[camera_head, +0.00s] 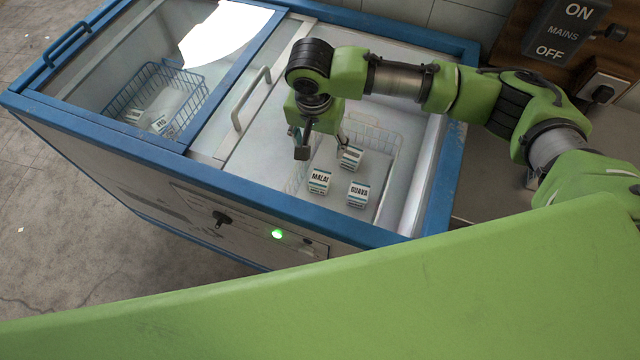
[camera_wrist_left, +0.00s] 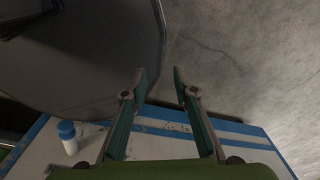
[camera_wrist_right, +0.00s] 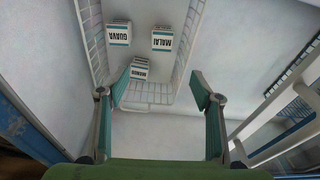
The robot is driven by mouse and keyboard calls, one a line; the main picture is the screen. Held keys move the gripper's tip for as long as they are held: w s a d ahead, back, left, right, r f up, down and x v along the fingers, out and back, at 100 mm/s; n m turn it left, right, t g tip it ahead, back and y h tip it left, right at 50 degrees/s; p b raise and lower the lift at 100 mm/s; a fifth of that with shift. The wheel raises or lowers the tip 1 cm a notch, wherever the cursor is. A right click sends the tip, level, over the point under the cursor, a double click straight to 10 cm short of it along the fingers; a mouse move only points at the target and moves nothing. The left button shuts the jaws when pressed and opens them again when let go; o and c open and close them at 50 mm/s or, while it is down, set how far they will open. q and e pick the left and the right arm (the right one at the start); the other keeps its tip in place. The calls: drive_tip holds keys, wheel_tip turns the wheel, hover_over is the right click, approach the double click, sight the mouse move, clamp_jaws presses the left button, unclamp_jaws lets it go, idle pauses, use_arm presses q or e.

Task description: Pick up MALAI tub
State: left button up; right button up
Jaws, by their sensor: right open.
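The MALAI tub (camera_head: 319,181) is a small white tub with dark lettering and a teal band, standing in a wire basket inside the open right side of the freezer. It also shows in the right wrist view (camera_wrist_right: 162,39), at the top right of the basket. My right gripper (camera_head: 322,148) hangs over the freezer, above and behind the MALAI tub in the head view. In the right wrist view its open fingers (camera_wrist_right: 161,88) are empty, and the tub is beyond them. My left gripper (camera_wrist_left: 160,82) shows only in the left wrist view, open and empty.
A GUAVA tub (camera_head: 358,194) and a third tub, apparently MANGO (camera_wrist_right: 139,69), stand close to the MALAI tub. The wire basket (camera_wrist_right: 190,40) surrounds them. The freezer's blue rim (camera_head: 300,212) borders the opening. A sliding lid with a handle (camera_head: 250,97) lies left.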

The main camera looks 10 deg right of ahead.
drive_tip(key=b, duration=0.7)
approach(320, 179)
drive_tip(key=f, duration=0.5)
drive_tip(key=shift+w+d+f, duration=0.25)
drive_tip(key=shift+d+f, duration=0.05)
drive_tip(key=shift+f, duration=0.05)
drive_tip(key=shift+w+d+f, duration=0.1)
drive_tip(key=shift+w+f, duration=0.1)
drive_tip(key=shift+f, duration=0.75)
drive_tip(key=shift+w+f, duration=0.2)
drive_tip(key=shift+f, duration=0.7)
drive_tip(key=shift+w+d+f, duration=0.1)
drive_tip(key=shift+w+f, duration=0.1)
drive_tip(key=shift+f, duration=0.75)
use_arm(q)
wheel_tip(320, 179, down, 9)
drive_tip(key=w, duration=0.2)
drive_tip(key=shift+w, duration=0.15)
use_arm(e)
drive_tip(key=c, duration=1.3)
